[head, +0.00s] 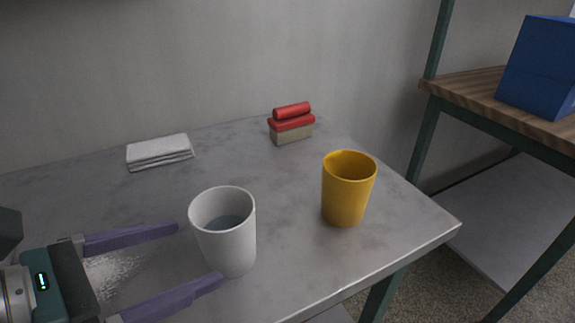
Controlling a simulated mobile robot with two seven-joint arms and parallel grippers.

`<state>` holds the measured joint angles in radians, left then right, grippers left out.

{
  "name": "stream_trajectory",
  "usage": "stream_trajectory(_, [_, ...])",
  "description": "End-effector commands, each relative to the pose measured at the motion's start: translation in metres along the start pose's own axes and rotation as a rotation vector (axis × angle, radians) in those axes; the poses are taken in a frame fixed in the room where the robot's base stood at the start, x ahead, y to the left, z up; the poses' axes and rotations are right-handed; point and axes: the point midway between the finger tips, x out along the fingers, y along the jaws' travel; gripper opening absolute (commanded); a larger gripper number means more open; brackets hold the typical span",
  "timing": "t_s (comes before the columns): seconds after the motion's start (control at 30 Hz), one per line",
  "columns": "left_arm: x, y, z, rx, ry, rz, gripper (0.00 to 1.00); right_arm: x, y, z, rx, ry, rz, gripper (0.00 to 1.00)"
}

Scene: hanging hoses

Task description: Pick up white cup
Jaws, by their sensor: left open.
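A white cup (231,246) stands upright near the middle of the grey table in the head view. Its inside looks greyish toward the bottom. My left gripper (199,255) comes in from the left with its two purple fingers spread apart and pointing at the cup. The cup stands just beyond the fingertips, and nothing is held. The lower fingertip is close to the cup's lower left side; I cannot tell if it touches. My right gripper is not in view.
A yellow cup (346,192) stands to the right. A red-topped block (291,128) and a folded white cloth (160,152) lie at the back. White grains (108,272) lie on the table (235,165) by my left gripper. A shelf with a blue box (540,68) stands right.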

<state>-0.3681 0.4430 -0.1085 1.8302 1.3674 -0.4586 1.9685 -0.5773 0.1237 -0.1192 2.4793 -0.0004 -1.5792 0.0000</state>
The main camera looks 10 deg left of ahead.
Motion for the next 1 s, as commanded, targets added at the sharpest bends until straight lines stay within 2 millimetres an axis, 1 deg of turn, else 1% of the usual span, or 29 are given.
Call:
stream_trajectory(0.03, [0.004,0.003,-0.010,-0.029,-0.003,0.009,1.00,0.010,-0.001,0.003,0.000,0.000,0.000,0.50])
stream_trajectory(0.1, [0.006,0.005,-0.012,-0.057,-0.008,0.017,1.00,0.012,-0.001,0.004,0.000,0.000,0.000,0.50])
stream_trajectory(0.17, [0.012,0.007,-0.012,-0.070,-0.010,0.021,1.00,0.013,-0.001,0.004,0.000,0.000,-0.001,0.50])
stream_trajectory(0.3, [0.034,0.007,-0.009,-0.071,-0.013,0.021,1.00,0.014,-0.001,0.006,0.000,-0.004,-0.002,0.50])
stream_trajectory(0.4, [0.046,0.007,-0.009,-0.070,-0.012,0.021,1.00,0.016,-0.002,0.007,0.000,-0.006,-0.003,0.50])
stream_trajectory(0.57, [0.059,0.006,-0.007,-0.069,-0.012,0.019,1.00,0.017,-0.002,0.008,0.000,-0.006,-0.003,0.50])
stream_trajectory(0.7, [0.082,0.004,-0.004,-0.067,-0.012,0.019,1.00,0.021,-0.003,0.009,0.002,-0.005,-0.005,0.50])
stream_trajectory(0.8, [0.096,0.004,-0.005,-0.067,-0.011,0.019,1.00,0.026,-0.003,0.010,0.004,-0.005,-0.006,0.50])
stream_trajectory(0.9, [0.103,0.004,-0.004,-0.067,-0.010,0.019,1.00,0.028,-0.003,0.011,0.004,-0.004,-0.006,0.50])
stream_trajectory(1.0, [0.104,0.004,-0.004,-0.067,-0.009,0.019,1.00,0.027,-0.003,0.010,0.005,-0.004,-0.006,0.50])
